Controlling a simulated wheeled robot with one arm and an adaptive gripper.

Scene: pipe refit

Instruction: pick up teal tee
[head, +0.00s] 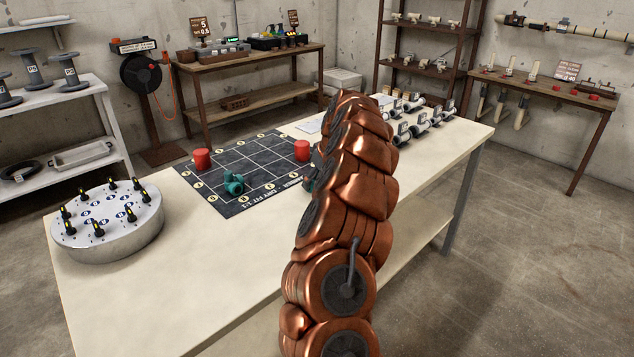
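A teal pipe fitting (233,184), which looks like a tee, lies on the dark gridded mat (215,166) left of my arm. A second teal piece (308,186) shows at the left edge of my arm, near the mat's right side. My arm hides most of it, so I cannot tell its shape. My copper arm reaches over the table and covers my gripper almost wholly. Only a small dark part shows beside the arm above the second teal piece. I cannot tell whether the fingers are open, shut or touching that piece.
A round silver fixture (108,232) with yellow-tipped black pegs stands at the table's left. Several grey and white fittings (421,125) stand at the far right. The table's front left (190,290) is clear.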

